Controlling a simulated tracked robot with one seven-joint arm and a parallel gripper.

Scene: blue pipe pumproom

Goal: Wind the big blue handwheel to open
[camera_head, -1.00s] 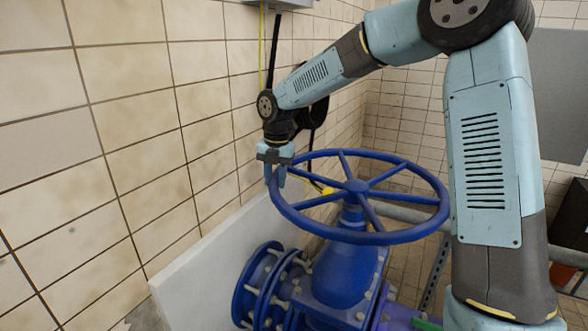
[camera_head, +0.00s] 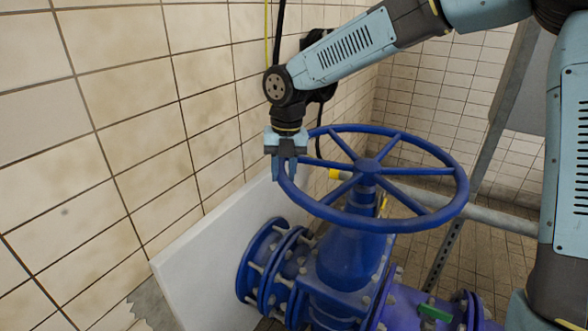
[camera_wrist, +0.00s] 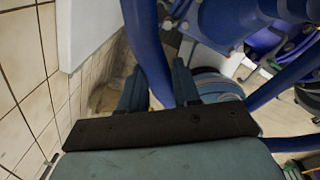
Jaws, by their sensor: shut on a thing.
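The big blue handwheel (camera_head: 368,166) lies roughly level on top of a blue valve body (camera_head: 352,255) in the head view. My gripper (camera_head: 284,172) points down at the left part of its rim. Its two fingers sit on either side of the rim and are shut on it. In the wrist view the blue rim (camera_wrist: 146,45) runs between the two fingers of my gripper (camera_wrist: 160,85). The contact faces are partly hidden.
A tiled wall (camera_head: 120,130) stands close on the left of my gripper. A white panel (camera_head: 205,265) leans below it. A grey pipe (camera_head: 500,217) and an upright metal strut (camera_head: 445,255) stand right of the valve. A purple flanged pipe (camera_head: 410,305) with a green part is below.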

